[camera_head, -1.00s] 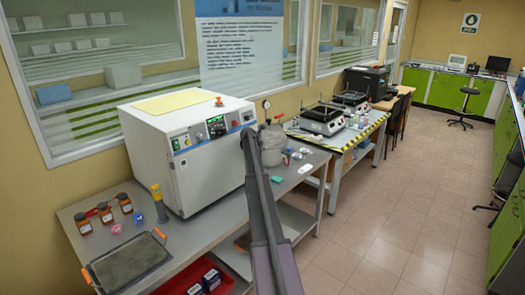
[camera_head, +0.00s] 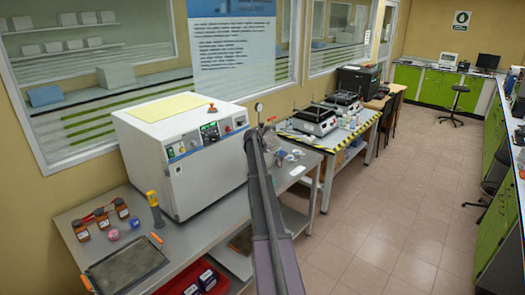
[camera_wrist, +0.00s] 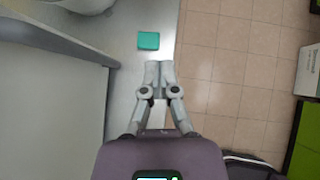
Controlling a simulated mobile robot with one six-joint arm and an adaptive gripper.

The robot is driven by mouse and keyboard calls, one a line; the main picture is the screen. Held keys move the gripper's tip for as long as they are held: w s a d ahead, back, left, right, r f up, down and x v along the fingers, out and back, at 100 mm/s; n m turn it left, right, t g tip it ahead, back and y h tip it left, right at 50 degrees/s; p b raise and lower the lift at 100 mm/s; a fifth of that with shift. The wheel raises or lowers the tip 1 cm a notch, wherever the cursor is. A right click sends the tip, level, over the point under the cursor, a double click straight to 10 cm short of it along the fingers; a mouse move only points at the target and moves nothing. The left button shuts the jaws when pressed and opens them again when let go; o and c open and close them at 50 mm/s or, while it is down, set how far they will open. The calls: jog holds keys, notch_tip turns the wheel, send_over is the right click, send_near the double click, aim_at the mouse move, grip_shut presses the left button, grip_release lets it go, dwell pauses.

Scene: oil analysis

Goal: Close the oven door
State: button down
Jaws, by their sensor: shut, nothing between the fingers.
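The oven is a white box (camera_head: 188,175) on the metal bench in the head view, with a control panel (camera_head: 208,134) along the top of its front. The front face below the panel looks nearly flush; I cannot tell whether the door is fully shut. My arm crosses the oven's right edge and hides part of it. In the wrist view my gripper (camera_wrist: 160,66) is shut and empty, over the bench edge. A large pale grey panel (camera_wrist: 50,110), probably part of the oven, lies to its left, apart from the fingers. The fingertips are hard to make out in the head view.
A teal block (camera_wrist: 148,41) lies on the bench just beyond my fingertips. Brown bottles (camera_head: 101,217), a yellow-topped tool (camera_head: 154,205) and a dark tray (camera_head: 127,263) occupy the bench's near-left end. The tiled floor (camera_head: 375,200) to the right is clear.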

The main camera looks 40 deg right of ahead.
jog(key=shift+s+r+p, duration=0.5)
jog(key=shift+s+r, duration=0.25)
jog(key=shift+s, duration=0.05)
jog(key=s+a+f+m+y+b, duration=0.1)
jog(key=s+a+f+m+y, duration=0.2)
jog(key=a, duration=1.1)
jog(key=s+a+f+m+b, duration=0.15)
jog(key=a+m, duration=0.25)
jog(key=a, duration=1)
jog(key=s+a+f+m+y, duration=0.2)
jog(key=s+a+m, duration=0.2)
jog(key=a, duration=1.1)
jog(key=s+a+f+m+g+y+b, duration=0.1)
jog(key=s+a+m, duration=0.4)
jog(key=s+a, duration=0.6)
jog(key=s+a+f+m+g+y+b, duration=0.1)
jog(key=s+a+m, duration=0.4)
jog(key=s+a, duration=0.5)
jog(key=a+f+y, duration=0.1)
jog(key=a, duration=0.6)
jog(key=shift+s+f+y, duration=0.3)
jog(key=shift+s, duration=0.1)
